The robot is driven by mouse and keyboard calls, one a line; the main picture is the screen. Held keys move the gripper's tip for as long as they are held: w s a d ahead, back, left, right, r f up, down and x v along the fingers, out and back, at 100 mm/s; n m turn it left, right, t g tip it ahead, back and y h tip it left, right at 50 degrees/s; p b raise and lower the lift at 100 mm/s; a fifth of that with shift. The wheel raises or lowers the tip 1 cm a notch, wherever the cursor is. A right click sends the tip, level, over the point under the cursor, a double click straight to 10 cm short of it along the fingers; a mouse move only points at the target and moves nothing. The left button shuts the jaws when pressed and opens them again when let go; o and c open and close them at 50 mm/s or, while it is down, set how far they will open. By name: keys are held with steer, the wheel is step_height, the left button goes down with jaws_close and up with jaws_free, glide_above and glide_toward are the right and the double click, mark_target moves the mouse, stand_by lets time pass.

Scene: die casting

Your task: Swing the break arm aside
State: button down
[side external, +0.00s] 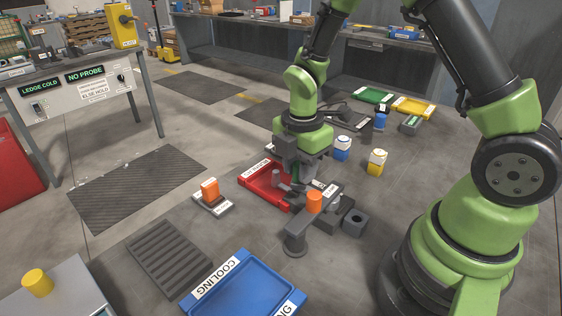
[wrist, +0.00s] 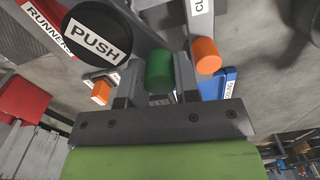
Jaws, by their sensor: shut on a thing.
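My gripper (wrist: 158,84) points down over the work area, just beyond the clamp bar in the side view. Its two fingers are shut on a green cylindrical handle (wrist: 158,66), which appears to be the break arm's grip. A black round pad marked PUSH (wrist: 94,38) is beside it at upper left in the wrist view. A grey bar (wrist: 140,35) runs close by the pad. How the handle joins the arm is hidden. A grey clamp bar (side external: 300,224) carries an orange knob (side external: 314,201), also close right of the handle in the wrist view (wrist: 206,56).
A red runner tray (side external: 262,190) lies beside the gripper. An orange block on a small plate (side external: 210,190) stands left. A blue cooling tray (side external: 240,285) lies in front. Blue and yellow containers (side external: 377,162) stand right.

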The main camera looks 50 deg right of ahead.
steer(key=s+d+n, duration=0.7)
steer(key=shift+d+n, duration=0.2)
steer(key=shift+n, duration=0.1)
steer(key=shift+s+d+n, duration=0.2)
steer(key=shift+d+n, duration=0.3)
steer(key=shift+d, duration=0.1)
steer(key=shift+s+d+n, duration=0.15)
steer(key=shift+d+n, duration=0.35)
steer(key=shift+d, duration=0.1)
steer(key=c, duration=0.8)
jaws_free()
steer(key=shift+c, duration=0.2)
step_height(320, 180, up, 10)
